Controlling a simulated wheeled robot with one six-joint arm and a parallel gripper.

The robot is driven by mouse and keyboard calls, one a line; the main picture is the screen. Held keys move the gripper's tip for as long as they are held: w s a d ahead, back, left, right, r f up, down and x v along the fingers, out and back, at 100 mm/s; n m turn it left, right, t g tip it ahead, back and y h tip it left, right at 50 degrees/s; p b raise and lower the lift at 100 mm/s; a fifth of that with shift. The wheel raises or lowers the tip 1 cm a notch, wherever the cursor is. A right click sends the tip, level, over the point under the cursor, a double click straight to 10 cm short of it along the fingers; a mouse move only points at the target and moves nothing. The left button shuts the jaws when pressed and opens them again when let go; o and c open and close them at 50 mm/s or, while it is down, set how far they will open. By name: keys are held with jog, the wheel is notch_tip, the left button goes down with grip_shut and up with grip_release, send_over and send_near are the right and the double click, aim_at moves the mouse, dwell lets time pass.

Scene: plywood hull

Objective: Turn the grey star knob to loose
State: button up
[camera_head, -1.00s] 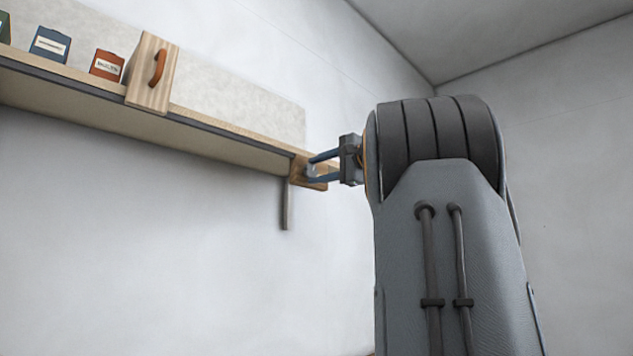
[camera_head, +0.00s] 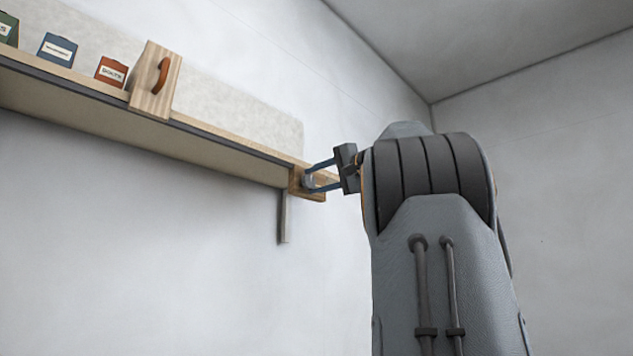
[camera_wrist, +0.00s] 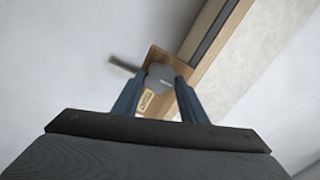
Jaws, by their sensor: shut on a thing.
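The grey star knob (camera_wrist: 159,76) sits on a small wooden block at the right end of the shelf. In the head view only a sliver of the knob (camera_head: 309,178) shows between the fingers. My gripper (camera_head: 308,180) has its two blue fingers on either side of the knob and is shut on it. In the wrist view my gripper (camera_wrist: 160,85) shows one finger at each side of the knob. A small label with dark lettering (camera_wrist: 146,100) is on the block beside the knob, partly hidden by the left finger and too small to read.
The long wooden shelf (camera_head: 230,143) runs along the wall to the left. A wooden block with an orange-brown handle (camera_head: 161,77) and several small labelled boxes, one red (camera_head: 111,71) and one blue (camera_head: 57,50), stand on it. A grey bar (camera_head: 284,218) hangs below the block.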

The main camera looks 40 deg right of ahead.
jog(key=o, duration=0.7)
jog(key=shift+s+d+b, duration=0.15)
jog(key=shift+s+b, duration=0.2)
jog(key=shift+s, duration=1.6)
jog(key=shift+s+d+b, duration=0.15)
jog(key=shift+s+b, duration=0.15)
jog(key=shift+s, duration=1.65)
